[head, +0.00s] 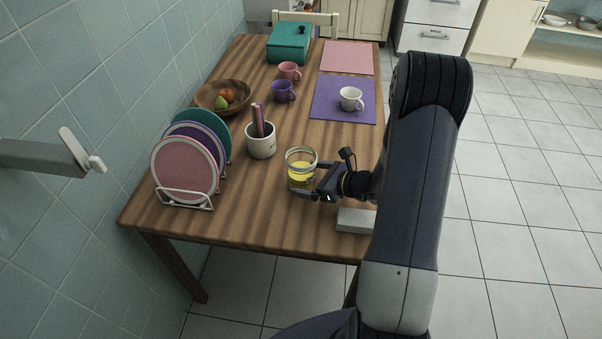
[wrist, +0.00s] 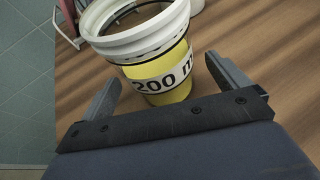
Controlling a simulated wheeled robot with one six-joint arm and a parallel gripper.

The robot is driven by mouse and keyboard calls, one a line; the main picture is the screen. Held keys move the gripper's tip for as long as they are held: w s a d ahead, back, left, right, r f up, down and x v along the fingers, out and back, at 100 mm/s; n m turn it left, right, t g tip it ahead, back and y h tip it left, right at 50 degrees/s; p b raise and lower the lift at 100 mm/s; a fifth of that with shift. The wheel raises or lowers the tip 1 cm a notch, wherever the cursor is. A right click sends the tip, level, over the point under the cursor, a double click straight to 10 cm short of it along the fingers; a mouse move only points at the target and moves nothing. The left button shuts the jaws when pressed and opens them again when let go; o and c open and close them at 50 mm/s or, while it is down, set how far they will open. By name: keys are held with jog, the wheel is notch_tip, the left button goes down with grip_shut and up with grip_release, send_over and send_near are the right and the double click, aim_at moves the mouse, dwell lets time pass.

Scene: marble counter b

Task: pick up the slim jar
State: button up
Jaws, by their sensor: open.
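The slim jar (head: 300,176) is a clear jar with yellow contents and a pale rim, upright on the wooden table. In the wrist view the jar (wrist: 160,75) shows a white threaded rim and a label reading "200 m", cut off at its right edge. My gripper (head: 316,184) reaches in from the right, low at the jar's side. In the wrist view the open fingers of my gripper (wrist: 163,88) stand to the left and right of the jar's lower part, with visible gaps. The far side of the jar is hidden.
A white pot with utensils (head: 261,140) stands left of the jar, behind a rack of plates (head: 186,172). A grey block (head: 355,220) lies near the front edge. Mugs (head: 283,91), a fruit bowl (head: 223,97) and a purple mat (head: 342,102) are farther back.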

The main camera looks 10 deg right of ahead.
jog(key=shift+x, duration=1.2)
jog(key=shift+c, duration=0.4)
jog(key=c, duration=1.2)
jog(key=shift+c, duration=0.5)
jog(key=shift+r, duration=0.15)
